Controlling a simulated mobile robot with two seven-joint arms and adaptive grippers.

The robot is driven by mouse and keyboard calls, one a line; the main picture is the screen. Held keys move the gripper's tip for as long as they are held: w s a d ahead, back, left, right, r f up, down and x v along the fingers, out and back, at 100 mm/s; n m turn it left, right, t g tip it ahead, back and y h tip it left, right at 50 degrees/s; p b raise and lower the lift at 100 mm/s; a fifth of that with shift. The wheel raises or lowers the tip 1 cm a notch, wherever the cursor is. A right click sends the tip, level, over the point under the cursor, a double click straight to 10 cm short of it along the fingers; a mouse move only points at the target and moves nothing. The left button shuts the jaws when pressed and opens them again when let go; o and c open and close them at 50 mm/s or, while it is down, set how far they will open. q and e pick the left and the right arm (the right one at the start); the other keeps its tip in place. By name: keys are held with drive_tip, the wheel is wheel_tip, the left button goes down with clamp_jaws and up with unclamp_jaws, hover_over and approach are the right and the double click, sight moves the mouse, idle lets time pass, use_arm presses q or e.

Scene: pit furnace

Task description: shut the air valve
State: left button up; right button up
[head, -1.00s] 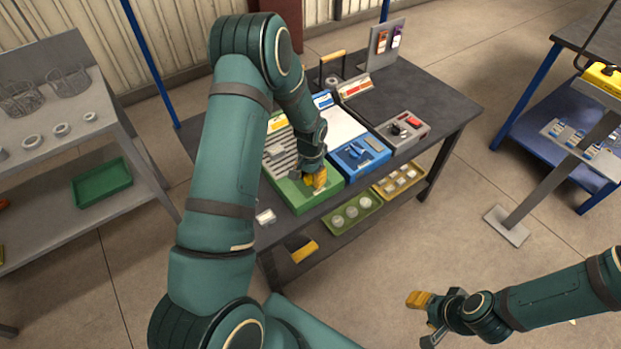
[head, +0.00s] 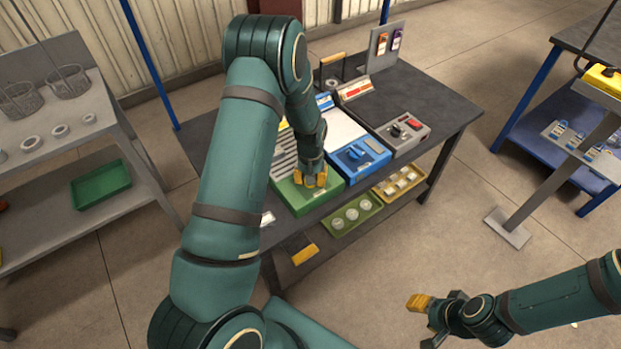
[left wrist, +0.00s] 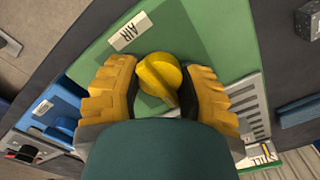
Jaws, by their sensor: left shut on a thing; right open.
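The air valve is a yellow knob (left wrist: 158,78) on a green panel (left wrist: 195,30), next to a white label reading AIR (left wrist: 130,31) in the left wrist view. My left gripper (left wrist: 160,92) has its yellow fingers on both sides of the knob and is shut on it. In the head view the left gripper (head: 311,179) is at the front of the green panel (head: 297,200) and hides the knob. My right gripper (head: 425,318) is open and empty, out over the floor at the lower right.
A blue panel with a blue handle (head: 360,160) and a grey box with a red switch (head: 404,132) stand right of the green panel. A lower shelf holds a green tray (head: 337,228) and a yellow tray (head: 416,191). A grey rack (head: 60,165) stands at left.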

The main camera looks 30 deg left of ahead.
idle(0.3)
use_arm(q)
drive_tip(key=o, duration=1.2)
wheel_tip(320, 180, up, 12)
